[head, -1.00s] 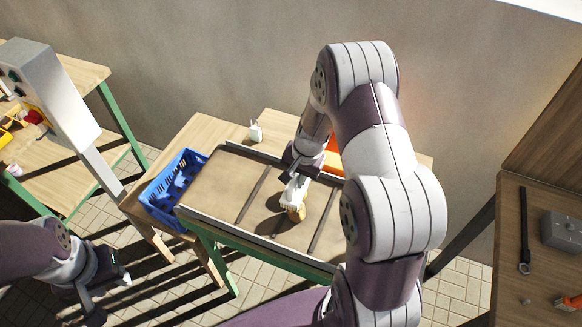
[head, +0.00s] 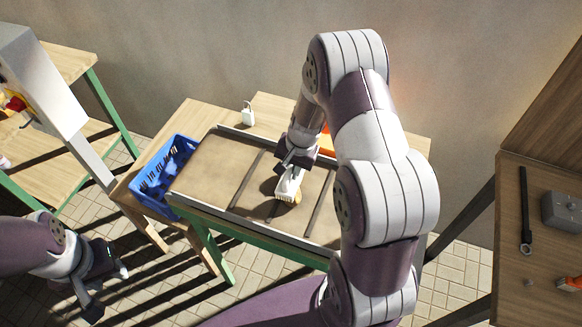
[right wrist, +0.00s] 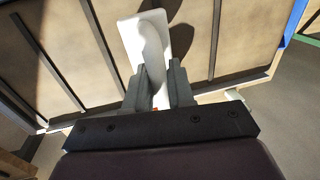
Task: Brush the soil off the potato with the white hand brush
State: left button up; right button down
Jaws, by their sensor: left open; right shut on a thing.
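The white hand brush (head: 289,183) is held in my right gripper (head: 293,164), above the brown conveyor-like table. The potato (head: 297,198) is a small tan shape under the front of the brush and is largely hidden by it. I cannot tell whether the bristles touch it, or how much soil is on it. In the right wrist view the brush (right wrist: 158,35) extends from between the two fingers of my right gripper (right wrist: 158,92); the potato does not show there. My left gripper (head: 108,285) is open and empty at the lower left, well away from the table.
A blue crate (head: 139,190) stands at the left end of the brown table (head: 213,170), which has dark crossbars. A small white item (head: 248,115) stands behind it. An orange object (head: 326,143) is partly hidden behind my right arm. A wooden bench with tools (head: 548,170) is at the right.

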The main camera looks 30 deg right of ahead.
jog(key=shift+s, duration=0.2)
jog(key=shift+w+f+b, duration=0.15)
jog(key=shift+f+b, duration=0.15)
jog(key=shift+f, duration=0.05)
jog(key=shift+f, duration=0.1)
jog(key=shift+f+b, duration=0.85)
jog(key=shift+b, duration=0.05)
dwell(0.7)
